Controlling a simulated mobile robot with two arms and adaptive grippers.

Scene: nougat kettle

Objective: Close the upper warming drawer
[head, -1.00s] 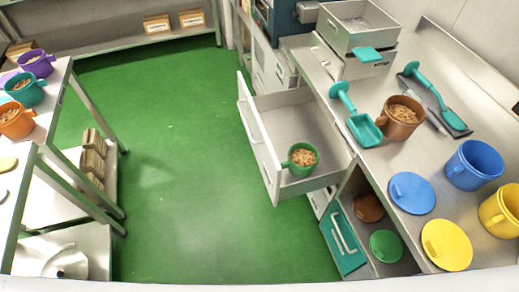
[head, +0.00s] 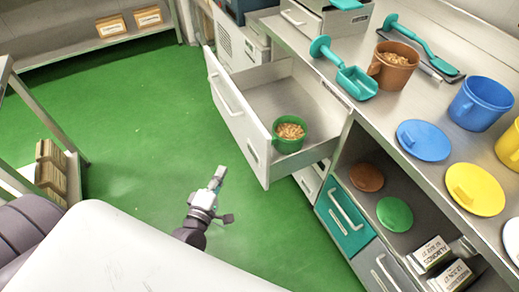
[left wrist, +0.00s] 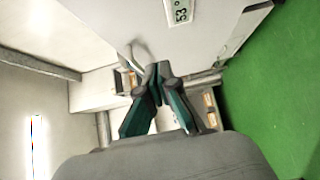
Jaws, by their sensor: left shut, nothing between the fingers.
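The upper warming drawer (head: 232,100) is pulled out of the counter in the head view, with a long bar handle on its pale front. A green mug (head: 290,134) of brown pieces stands inside near its front corner. My left gripper (head: 218,176) is shut and empty, over the green floor in front of the drawer front and apart from it in the picture. My right gripper is not in view.
The counter holds a teal scoop (head: 356,84), a brown mug (head: 393,66), a blue mug (head: 480,102) and round lids. Below are a teal drawer front (head: 341,219) and an open shelf with two lids. A rack stands left; the floor (head: 140,130) between is clear.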

